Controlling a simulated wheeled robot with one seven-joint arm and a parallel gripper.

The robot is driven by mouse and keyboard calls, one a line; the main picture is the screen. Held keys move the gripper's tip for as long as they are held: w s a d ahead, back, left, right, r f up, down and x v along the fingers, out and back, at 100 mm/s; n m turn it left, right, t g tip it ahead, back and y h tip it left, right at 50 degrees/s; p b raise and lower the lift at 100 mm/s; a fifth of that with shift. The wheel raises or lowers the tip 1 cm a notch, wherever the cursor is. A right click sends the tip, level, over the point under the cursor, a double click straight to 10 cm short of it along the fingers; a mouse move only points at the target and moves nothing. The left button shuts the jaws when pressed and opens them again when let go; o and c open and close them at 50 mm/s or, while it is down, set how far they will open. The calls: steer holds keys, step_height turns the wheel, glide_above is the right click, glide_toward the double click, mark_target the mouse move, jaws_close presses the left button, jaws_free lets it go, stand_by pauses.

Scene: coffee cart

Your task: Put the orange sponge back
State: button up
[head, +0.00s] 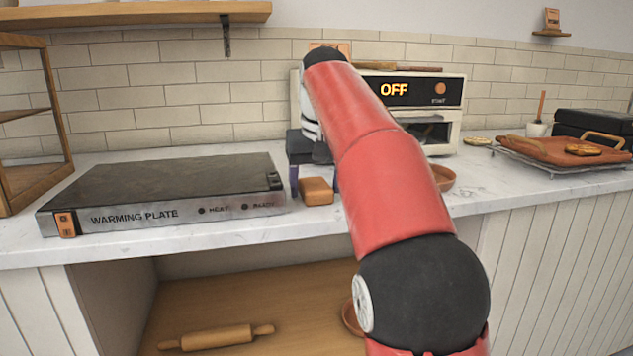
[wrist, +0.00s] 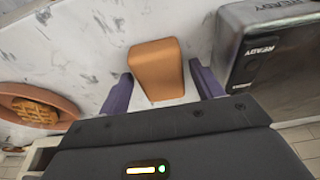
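The orange sponge (head: 316,192) lies on the marble counter just right of the warming plate, near the counter's front edge. It also shows in the wrist view (wrist: 157,68). My gripper (head: 314,182) is low over the counter at the sponge. In the wrist view my gripper (wrist: 160,78) has its two purple fingers apart, one on each side of the sponge's near end. Narrow gaps seem to show between the fingers and the sponge, so it looks open and not clamped. My arm hides part of the counter behind it in the head view.
The warming plate (head: 160,185) stands close on the left. A brown dish (wrist: 35,103) holding a waffle is on the other side, partly hidden by my arm in the head view. An oven (head: 440,92) reading OFF stands behind. A rolling pin (head: 218,338) lies on the shelf below.

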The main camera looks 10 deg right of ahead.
mark_target(319, 190)
steer(key=shift+o, duration=0.3)
steer(key=v, duration=0.6)
steer(key=shift+w+a+r, duration=0.1)
steer(key=shift+a+r, duration=0.1)
steer(key=shift+r, duration=0.15)
steer(key=shift+s+r, duration=0.25)
steer(key=shift+r, duration=0.25)
steer(key=shift+s+d, duration=0.15)
steer(key=shift+s, duration=0.1)
steer(key=shift+t, duration=0.3)
steer(key=s, duration=0.1)
steer(key=s+f, duration=0.1)
steer(key=s, duration=0.1)
steer(key=s+d, duration=0.1)
steer(key=shift+s+f, duration=0.25)
steer(key=s+f+t, duration=0.1)
steer(key=s+f, duration=1)
steer(key=f, duration=0.2)
steer(key=s+f, duration=1)
steer(key=f, duration=0.4)
steer(key=shift+s+a+t, duration=0.35)
steer(key=shift+a+t, duration=0.05)
steer(key=shift+a, duration=0.05)
steer(key=shift+r, duration=0.1)
